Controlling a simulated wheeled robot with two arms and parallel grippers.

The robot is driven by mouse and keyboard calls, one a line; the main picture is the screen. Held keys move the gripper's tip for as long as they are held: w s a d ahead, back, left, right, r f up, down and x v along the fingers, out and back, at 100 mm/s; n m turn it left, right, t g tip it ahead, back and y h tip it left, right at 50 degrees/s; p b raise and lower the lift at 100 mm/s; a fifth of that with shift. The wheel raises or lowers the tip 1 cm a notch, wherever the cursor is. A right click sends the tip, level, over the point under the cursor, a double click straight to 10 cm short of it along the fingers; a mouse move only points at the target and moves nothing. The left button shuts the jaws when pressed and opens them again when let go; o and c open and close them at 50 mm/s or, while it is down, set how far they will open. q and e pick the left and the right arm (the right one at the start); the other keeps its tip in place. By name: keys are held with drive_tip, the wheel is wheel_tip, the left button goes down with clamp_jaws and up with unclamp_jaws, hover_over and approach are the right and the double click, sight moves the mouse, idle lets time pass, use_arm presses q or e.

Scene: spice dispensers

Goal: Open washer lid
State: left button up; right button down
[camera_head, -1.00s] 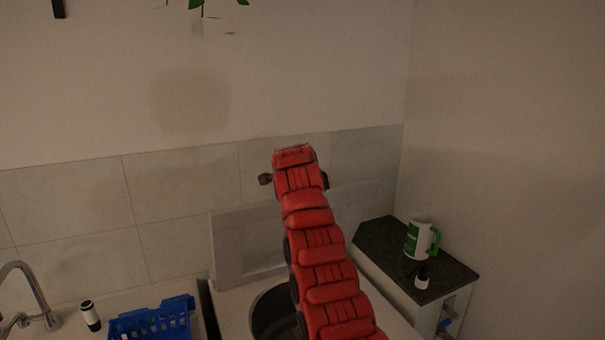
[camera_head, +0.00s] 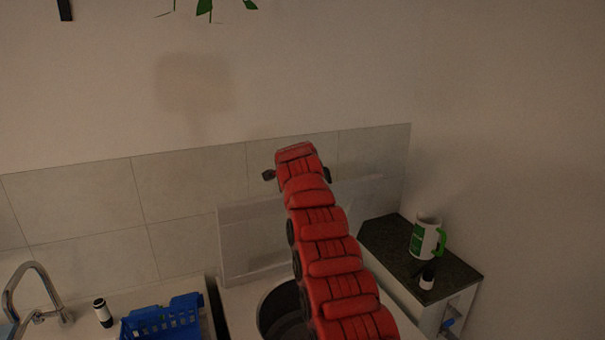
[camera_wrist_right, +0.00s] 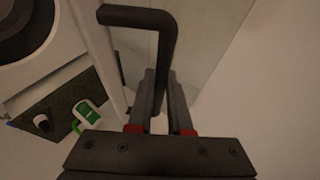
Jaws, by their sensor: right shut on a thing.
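The washer's round drum opening (camera_head: 272,312) shows at the bottom middle of the head view, partly hidden by my red right arm. Its pale lid (camera_head: 250,245) stands upright behind the opening, against the tiled wall. In the right wrist view the opening (camera_wrist_right: 22,25) is at the top left. My right gripper (camera_wrist_right: 162,85) is shut on a dark bent bar (camera_wrist_right: 138,16) that extends away between its fingers. I cannot tell whether the bar is fixed to the lid. In the head view this gripper is mostly hidden behind its arm. My left gripper is out of view.
Right of the washer, a dark counter (camera_head: 445,265) holds a white and green mug (camera_head: 424,238) and a small black and white dispenser (camera_head: 428,275). A blue basket (camera_head: 162,318), another dispenser (camera_head: 102,313) and a tap (camera_head: 35,285) are at the left. A wall bounds the right side.

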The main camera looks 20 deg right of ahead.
drive_tip(key=c, duration=1.1)
unclamp_jaws()
drive_tip(key=shift+s+a+r+b, duration=0.1)
drive_tip(key=shift+s+a+b, duration=0.1)
drive_tip(key=shift+b, duration=0.45)
drive_tip(key=b+v, duration=0.7)
drive_tip(key=v, duration=0.9)
drive_tip(key=shift+s+r+b, duration=0.25)
drive_tip(key=shift+r+b, duration=0.1)
drive_tip(key=shift+b, duration=0.05)
